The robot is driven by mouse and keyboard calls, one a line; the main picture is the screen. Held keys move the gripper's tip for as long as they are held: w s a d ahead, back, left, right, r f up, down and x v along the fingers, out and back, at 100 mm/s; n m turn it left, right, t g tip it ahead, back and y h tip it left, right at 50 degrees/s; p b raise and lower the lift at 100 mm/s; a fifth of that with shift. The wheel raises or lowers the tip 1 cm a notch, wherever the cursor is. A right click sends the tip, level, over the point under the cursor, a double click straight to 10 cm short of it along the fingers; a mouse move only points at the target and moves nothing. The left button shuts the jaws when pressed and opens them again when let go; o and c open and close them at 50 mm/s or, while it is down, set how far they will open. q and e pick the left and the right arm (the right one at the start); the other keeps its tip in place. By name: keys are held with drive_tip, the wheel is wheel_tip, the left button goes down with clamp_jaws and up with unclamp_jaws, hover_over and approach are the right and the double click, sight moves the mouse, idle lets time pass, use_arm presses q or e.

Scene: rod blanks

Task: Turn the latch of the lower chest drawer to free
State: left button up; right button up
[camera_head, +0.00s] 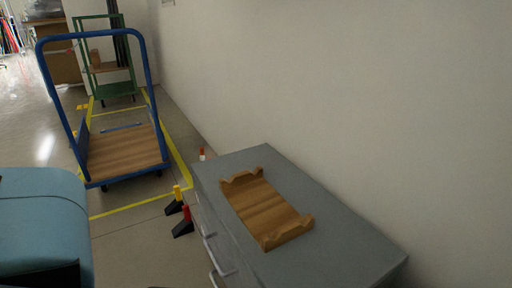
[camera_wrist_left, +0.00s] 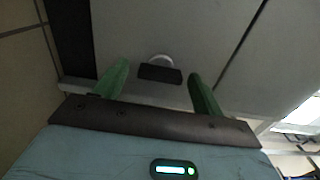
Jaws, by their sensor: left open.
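In the left wrist view, a short dark bar (camera_wrist_left: 160,75) with a pale round rim behind it sits on a grey panel; it looks like the latch. My left gripper (camera_wrist_left: 158,69) is open, its two green fingers on either side of the bar with a gap at each side. Whether the fingertips reach as deep as the bar, I cannot tell. In the head view, the grey chest (camera_head: 345,243) stands against the wall, with pale handles (camera_head: 221,262) on its left-facing front. The latch cannot be made out there. My right gripper is not in view.
A wooden cradle (camera_head: 265,207) lies on the chest top. Black pieces with a yellow top (camera_head: 178,200) and a red top (camera_head: 184,223) show beside the chest front. A blue trolley (camera_head: 125,152) stands beyond, inside yellow floor lines. Open floor lies left of the chest.

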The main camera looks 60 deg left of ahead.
use_arm(q)
drive_tip(key=shift+s, duration=0.15)
drive_tip(key=s+p, duration=0.1)
drive_tip(key=s, duration=0.6)
drive_tip(key=shift+s+a+p, duration=0.25)
drive_tip(key=shift+a+p, duration=0.05)
drive_tip(key=shift+p, duration=0.1)
